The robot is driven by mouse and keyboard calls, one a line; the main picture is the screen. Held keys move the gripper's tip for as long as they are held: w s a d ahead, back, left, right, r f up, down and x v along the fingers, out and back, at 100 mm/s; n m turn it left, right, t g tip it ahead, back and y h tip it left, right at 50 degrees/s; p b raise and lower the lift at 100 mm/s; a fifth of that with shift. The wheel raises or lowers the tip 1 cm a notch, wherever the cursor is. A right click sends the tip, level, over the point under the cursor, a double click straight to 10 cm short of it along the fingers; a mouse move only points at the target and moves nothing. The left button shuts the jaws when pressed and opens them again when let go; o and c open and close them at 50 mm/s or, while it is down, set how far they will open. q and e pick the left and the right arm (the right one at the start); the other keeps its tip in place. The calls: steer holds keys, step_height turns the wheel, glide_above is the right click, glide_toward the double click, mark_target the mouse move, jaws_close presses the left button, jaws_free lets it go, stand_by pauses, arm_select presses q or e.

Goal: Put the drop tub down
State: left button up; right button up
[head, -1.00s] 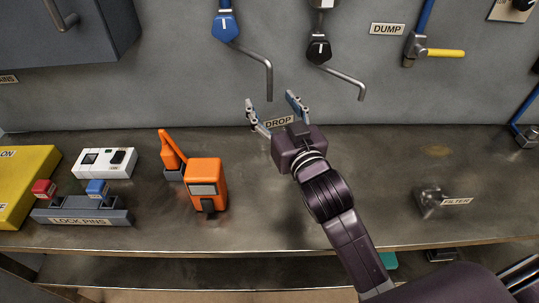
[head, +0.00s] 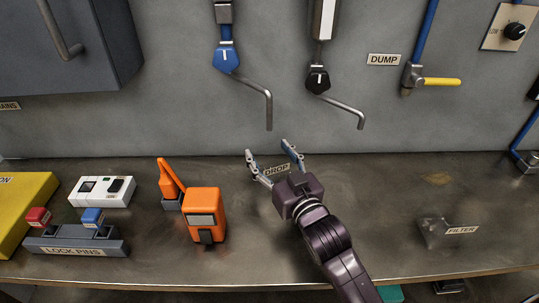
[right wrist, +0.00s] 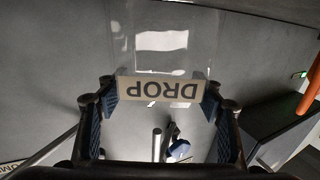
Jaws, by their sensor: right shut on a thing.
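The drop tub (head: 276,169) is clear, with a white DROP label, and its walls barely show in the head view. My right gripper (head: 268,150) is shut on it, with a finger on each side. In the right wrist view, the label of the tub (right wrist: 160,89) spans between the two blue finger pads. The tub is over the back part of the steel bench (head: 370,215), below the spouts. I cannot tell whether its base touches the bench. My left gripper is not in view.
A blue-handled spout (head: 268,105) and a black-handled spout (head: 345,109) hang from the wall. An orange device (head: 205,212) stands left of my arm, beside the lock pins block (head: 75,248). A clear filter tub (head: 440,231) stands at right. Bench between arm and filter is clear.

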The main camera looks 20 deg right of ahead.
steer(key=shift+f, duration=0.2)
steer(key=o, duration=1.7)
steer(key=shift+r, duration=0.15)
steer(key=shift+s, duration=0.3)
steer(key=s, duration=0.3)
steer(key=s+b, duration=0.1)
steer(key=s, duration=0.2)
steer(key=s+d, duration=0.1)
steer(key=s, duration=0.2)
steer(key=shift+s+d+b, duration=0.1)
steer(key=shift+s+b, duration=0.15)
steer(key=shift+b, duration=0.1)
steer(key=shift+s+d, duration=0.1)
steer(key=shift+s, duration=0.8)
